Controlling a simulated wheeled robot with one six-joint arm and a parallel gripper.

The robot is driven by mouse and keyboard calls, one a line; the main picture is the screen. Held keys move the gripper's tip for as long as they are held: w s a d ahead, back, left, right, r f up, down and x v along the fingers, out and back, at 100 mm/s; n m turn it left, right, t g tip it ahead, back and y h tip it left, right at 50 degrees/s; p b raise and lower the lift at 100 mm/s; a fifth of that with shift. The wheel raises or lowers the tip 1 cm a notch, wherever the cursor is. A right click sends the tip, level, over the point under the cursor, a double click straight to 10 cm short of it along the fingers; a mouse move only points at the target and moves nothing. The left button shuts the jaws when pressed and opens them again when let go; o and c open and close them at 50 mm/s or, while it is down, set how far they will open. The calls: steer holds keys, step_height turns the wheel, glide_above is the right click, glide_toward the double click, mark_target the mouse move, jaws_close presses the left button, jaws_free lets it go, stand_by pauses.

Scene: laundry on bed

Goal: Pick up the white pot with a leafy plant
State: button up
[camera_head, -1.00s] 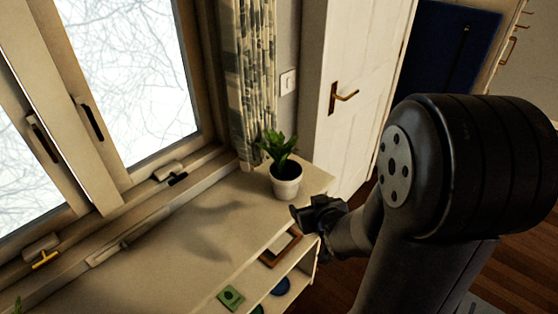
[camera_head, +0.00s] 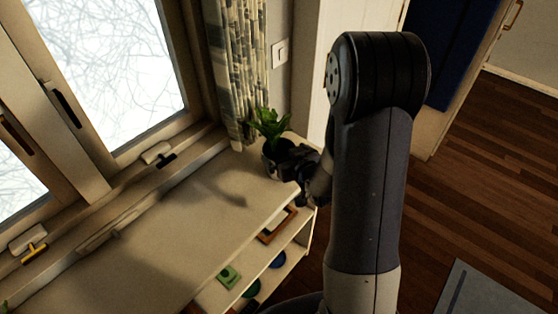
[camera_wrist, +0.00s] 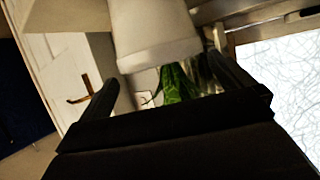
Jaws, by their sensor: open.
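The leafy plant (camera_head: 268,124) stands upright near the far right corner of the shelf top. Its pot is largely hidden behind my gripper (camera_head: 293,164) in the head view. In the wrist view the picture is turned over, and the white pot (camera_wrist: 153,32) shows large and close, with green leaves (camera_wrist: 178,84) below it. My gripper (camera_wrist: 163,72) is open there, with one dark finger to each side of the pot's near area. I cannot tell whether either finger touches the pot.
The shelf top (camera_head: 170,225) is clear to the left. A patterned curtain (camera_head: 236,75) hangs just behind the plant beside the window. Below the top, open shelves hold a brown frame (camera_head: 277,226) and a green item (camera_head: 229,276). Wooden floor lies to the right.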

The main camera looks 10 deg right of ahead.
mark_target(273, 143)
steer(key=shift+p+x, duration=1)
steer(key=shift+x, duration=1.55)
steer(key=shift+f, duration=0.1)
steer(key=shift+s, duration=0.1)
steer(key=c, duration=1.5)
steer(key=shift+c, duration=0.6)
